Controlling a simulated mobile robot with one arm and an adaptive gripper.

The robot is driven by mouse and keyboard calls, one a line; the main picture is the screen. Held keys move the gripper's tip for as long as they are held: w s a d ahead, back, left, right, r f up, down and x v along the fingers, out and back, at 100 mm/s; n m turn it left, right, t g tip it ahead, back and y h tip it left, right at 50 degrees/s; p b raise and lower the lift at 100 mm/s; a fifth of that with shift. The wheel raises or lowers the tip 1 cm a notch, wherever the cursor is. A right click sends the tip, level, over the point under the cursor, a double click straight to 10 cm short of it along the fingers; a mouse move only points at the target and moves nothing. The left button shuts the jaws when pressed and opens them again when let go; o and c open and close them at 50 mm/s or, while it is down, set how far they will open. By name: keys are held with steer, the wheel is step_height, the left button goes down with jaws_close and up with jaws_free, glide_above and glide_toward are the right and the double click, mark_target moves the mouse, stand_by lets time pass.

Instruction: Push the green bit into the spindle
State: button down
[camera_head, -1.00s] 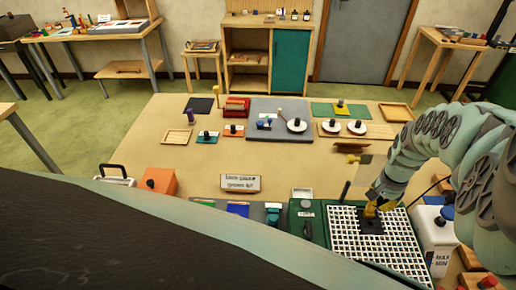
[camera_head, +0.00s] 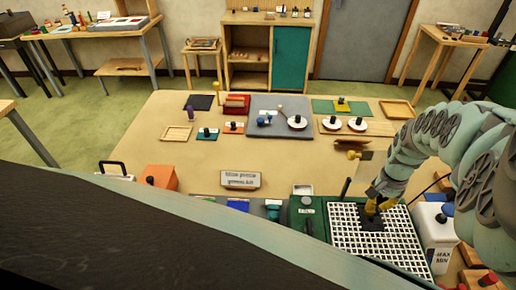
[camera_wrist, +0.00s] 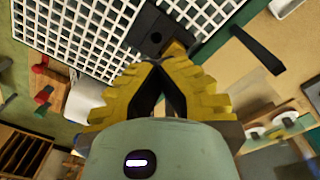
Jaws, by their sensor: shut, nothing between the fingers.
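My gripper (camera_head: 373,208) is low over the black plate (camera_head: 371,223) in the middle of the white grid of the grinder (camera_head: 345,236). In the wrist view, the yellow fingers (camera_wrist: 160,62) meet at their tips, shut and empty. Just beyond the tips is a dark block with a round hole (camera_wrist: 155,38), set in the white grid. I cannot tell whether the tips touch it. I cannot make out the green bit or the spindle clearly; the fingers cover part of that spot.
A white jug (camera_head: 434,238) stands right of the grinder. A sign (camera_head: 240,180) and an orange box (camera_head: 159,178) sit on the table. The middle of the table is mostly clear.

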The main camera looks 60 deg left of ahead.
steer(key=c, duration=1.7)
jaws_free()
steer(key=o, duration=0.4)
steer(key=shift+c, duration=0.2)
steer(key=shift+r, duration=0.15)
step_height(320, 180, up, 12)
steer(key=shift+s+a, duration=0.1)
